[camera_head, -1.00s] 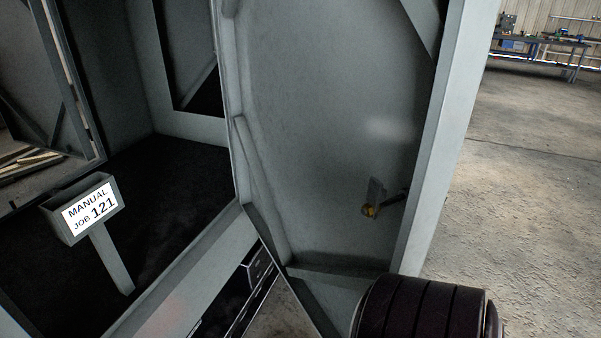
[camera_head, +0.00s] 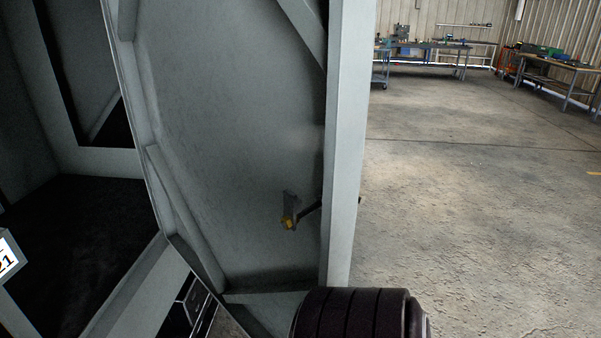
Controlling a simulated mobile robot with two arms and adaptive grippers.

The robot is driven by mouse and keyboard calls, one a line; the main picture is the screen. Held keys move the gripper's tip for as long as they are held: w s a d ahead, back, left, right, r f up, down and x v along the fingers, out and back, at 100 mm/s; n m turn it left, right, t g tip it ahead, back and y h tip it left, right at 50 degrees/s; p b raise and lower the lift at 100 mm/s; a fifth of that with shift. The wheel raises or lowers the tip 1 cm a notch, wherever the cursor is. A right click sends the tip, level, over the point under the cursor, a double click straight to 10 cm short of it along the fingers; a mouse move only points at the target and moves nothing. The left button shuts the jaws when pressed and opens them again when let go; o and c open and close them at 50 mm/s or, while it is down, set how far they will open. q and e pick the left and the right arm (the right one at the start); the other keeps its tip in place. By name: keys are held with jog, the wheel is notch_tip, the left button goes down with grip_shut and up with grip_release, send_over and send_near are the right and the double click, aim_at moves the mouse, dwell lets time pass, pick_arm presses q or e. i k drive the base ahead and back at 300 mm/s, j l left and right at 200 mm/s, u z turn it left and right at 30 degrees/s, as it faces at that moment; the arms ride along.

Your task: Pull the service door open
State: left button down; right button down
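The service door (camera_head: 230,140) stands open, swung out from the grey enclosure, with its inner face towards me. A small latch with a yellow part (camera_head: 289,222) sits low on that face near the free edge, and a dark rod runs from it to the door's edge. Neither gripper shows. A dark ribbed cylinder, seemingly part of my arm, is at the bottom, in front of the door's lower corner. Whether anything of mine touches the door cannot be seen.
The enclosure's dark floor (camera_head: 70,240) and a cut-off white label (camera_head: 7,256) are at left. Bare concrete floor (camera_head: 470,210) lies open to the right of the door. Workbenches (camera_head: 430,45) stand far back along the wall.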

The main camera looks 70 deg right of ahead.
aim_at(234, 105)
jog(key=i+z, duration=0.15)
jog(key=z, duration=1.45)
